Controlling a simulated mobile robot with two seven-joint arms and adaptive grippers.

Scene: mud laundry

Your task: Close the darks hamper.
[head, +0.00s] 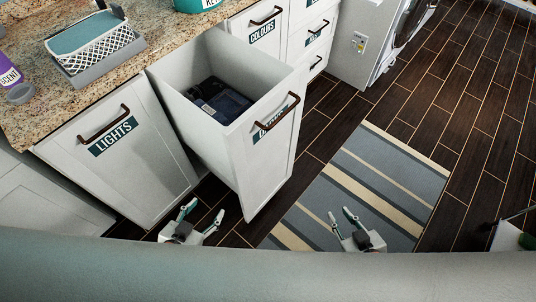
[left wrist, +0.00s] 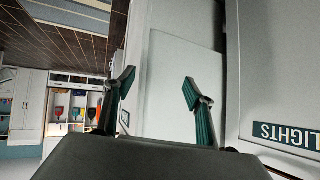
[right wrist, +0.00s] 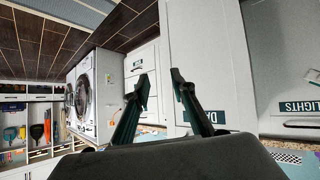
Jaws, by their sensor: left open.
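The darks hamper (head: 266,165) is a white tilt-out bin in the cabinet row, standing open with its front tilted out. Dark folded clothes (head: 220,100) lie inside. Its dark handle (head: 276,112) partly covers the label. My left gripper (head: 204,211) is open and empty, low beside the hamper's left side; pale panels show past its fingers in the left wrist view (left wrist: 160,85). My right gripper (head: 340,213) is open and empty over the rug, to the right of the hamper front. In the right wrist view the hamper front (right wrist: 205,55) shows behind its fingers.
The lights hamper (head: 125,165) is shut on the left. The colours drawer (head: 265,28) is shut behind. A granite counter (head: 40,95) holds a white basket (head: 95,45) and a purple bottle (head: 15,88).

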